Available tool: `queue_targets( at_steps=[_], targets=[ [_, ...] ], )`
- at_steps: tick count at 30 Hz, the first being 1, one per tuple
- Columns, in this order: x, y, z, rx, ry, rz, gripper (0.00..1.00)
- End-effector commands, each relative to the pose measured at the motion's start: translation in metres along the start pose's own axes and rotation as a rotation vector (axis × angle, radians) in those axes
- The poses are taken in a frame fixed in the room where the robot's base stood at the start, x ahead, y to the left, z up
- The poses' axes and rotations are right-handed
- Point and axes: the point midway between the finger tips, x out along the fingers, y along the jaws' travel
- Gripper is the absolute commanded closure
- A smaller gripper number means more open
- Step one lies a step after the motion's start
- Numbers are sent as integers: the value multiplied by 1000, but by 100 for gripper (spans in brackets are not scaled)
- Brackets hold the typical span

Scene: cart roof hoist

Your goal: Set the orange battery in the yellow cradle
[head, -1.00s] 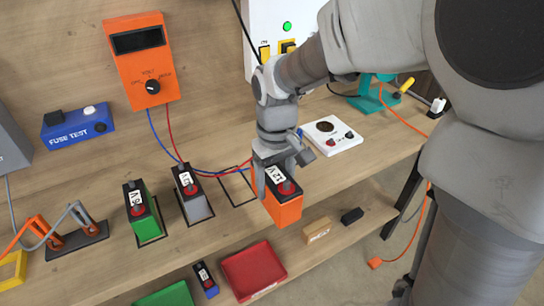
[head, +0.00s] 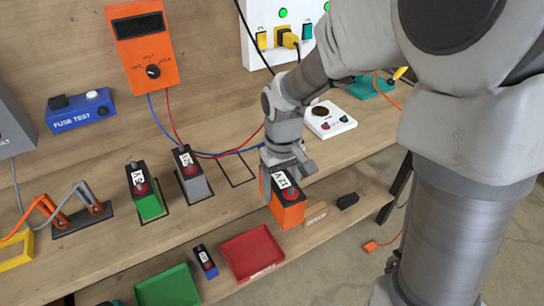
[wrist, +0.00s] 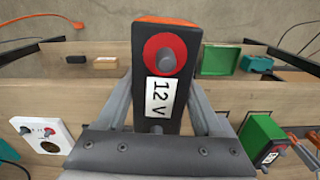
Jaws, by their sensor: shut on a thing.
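My gripper (head: 284,172) is shut on the orange battery (head: 289,214), which has a black top, a red terminal and a 12 V label. It holds the battery upright near the bench's front edge, right of the empty black outline. The battery (wrist: 161,97) also fills the middle of the wrist view between the fingers. A yellow frame (head: 16,262) at the far left edge of the head view may be the cradle. It is partly cut off and well away from my gripper.
A green battery (head: 148,203) and a grey battery (head: 194,182) stand on the bench (head: 100,150) between my gripper and the yellow frame. A black base with clamps (head: 80,222) stands further left. A red tray (head: 252,262) and a green tray (head: 168,288) lie on the lower shelf.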

Motion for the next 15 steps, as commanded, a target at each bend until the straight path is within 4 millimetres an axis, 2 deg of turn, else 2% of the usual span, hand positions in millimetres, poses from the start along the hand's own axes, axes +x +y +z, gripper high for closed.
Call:
queue_targets(
  at_steps=[15],
  targets=[
    [138,48,11,215,-4,-1,100]
  ],
)
